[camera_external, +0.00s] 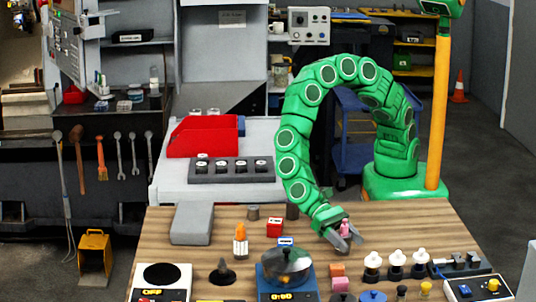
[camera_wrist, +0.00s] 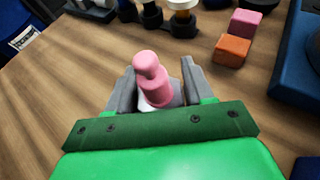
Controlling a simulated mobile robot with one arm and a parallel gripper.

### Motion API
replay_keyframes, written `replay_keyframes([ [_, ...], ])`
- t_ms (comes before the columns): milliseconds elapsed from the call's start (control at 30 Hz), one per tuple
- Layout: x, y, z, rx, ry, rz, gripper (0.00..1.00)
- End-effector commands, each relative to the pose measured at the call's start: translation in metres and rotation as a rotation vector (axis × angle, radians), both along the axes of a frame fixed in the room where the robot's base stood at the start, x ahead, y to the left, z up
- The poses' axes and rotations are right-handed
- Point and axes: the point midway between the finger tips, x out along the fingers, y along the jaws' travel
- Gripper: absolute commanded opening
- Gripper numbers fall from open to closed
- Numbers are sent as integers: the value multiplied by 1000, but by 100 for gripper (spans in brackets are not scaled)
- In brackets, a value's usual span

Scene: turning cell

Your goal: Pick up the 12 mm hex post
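My gripper (camera_external: 349,241) is low over the right middle of the wooden table, fingers pointing to the table's front. In the wrist view my gripper (camera_wrist: 157,76) is open, with one grey finger on each side of a pink stepped post (camera_wrist: 152,72) with a rounded top. A gap shows between the post and the right finger; contact on the left cannot be told. The pink post also shows in the external view (camera_external: 345,227). Its base is partly hidden by my gripper. No label or clear hex shape shows, so I cannot tell whether it is the 12 mm hex post.
A pink block (camera_external: 338,269) and an orange block (camera_external: 340,283) lie in front of my gripper. A row of white-topped black holders (camera_external: 373,266) stands to the right. A blue device with a domed lid (camera_external: 286,272) is front left. Bare wood surrounds the gripper's left side.

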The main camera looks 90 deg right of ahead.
Motion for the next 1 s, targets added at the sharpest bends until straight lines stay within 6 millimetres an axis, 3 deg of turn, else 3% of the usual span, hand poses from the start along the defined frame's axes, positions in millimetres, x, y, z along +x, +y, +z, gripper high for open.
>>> replay_keyframes([
  [33, 0, 0, 0, 0, 0, 0, 43],
  [333, 0, 0, 0, 0, 0, 0, 0],
  [767, 0, 0, 4, 1, 0, -1, 0],
  [1000, 1, 0, 29, 3, -2, -1, 0],
])
